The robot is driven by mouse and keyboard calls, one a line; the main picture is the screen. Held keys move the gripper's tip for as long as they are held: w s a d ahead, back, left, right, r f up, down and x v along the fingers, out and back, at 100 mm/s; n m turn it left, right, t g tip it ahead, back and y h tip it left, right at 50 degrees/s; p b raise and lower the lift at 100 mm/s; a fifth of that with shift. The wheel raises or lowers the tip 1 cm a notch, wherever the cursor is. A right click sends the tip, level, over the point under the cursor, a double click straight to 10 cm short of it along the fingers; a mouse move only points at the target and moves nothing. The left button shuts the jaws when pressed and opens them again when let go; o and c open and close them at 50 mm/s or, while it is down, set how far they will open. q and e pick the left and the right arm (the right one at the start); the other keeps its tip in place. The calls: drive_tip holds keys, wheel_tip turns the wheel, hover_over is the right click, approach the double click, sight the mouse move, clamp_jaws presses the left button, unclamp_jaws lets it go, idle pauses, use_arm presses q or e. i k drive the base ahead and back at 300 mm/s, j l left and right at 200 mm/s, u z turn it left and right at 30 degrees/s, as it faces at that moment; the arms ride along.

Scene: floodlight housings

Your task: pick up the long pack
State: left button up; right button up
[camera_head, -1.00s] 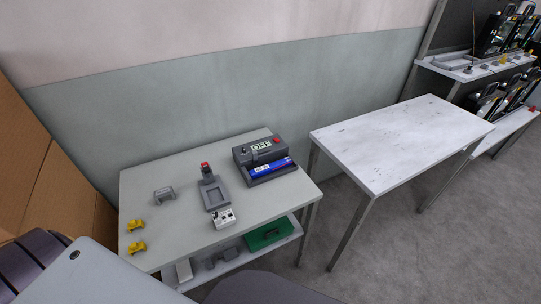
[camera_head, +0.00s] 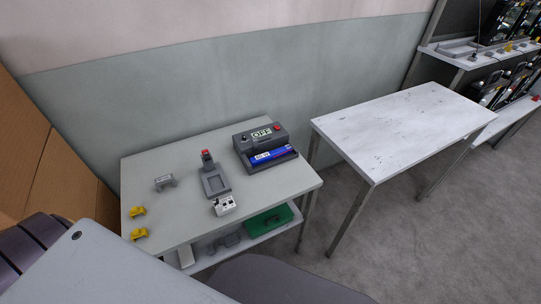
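What looks like the long pack is a blue pack (camera_head: 273,155) with a white label, lying along the front of a dark grey device (camera_head: 258,136). The device has an "OFF" sign and a red button on top. It stands at the back right of the near grey table (camera_head: 178,213). I cannot tell how firmly the pack sits in it. Neither of my gripper tips is in view. Parts of my own body show at the bottom left and bottom middle.
The near table also holds a grey stand (camera_head: 214,180) with a red top, a small white box (camera_head: 224,205), a grey bracket (camera_head: 165,182) and two yellow pieces (camera_head: 138,234). A green case (camera_head: 269,221) lies on the lower shelf. An empty white table (camera_head: 400,128) stands to the right.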

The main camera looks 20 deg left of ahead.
sight(265, 157)
drive_tip(key=i+l+u, duration=0.3)
drive_tip(key=l+u, duration=0.25)
drive_tip(key=l, duration=0.3)
drive_tip(key=i+l+u, duration=0.1)
drive_tip(key=l+u, duration=0.2)
drive_tip(key=l, duration=0.15)
drive_tip(key=l+u, duration=0.3)
drive_tip(key=l, duration=0.2)
drive_tip(key=i, duration=0.05)
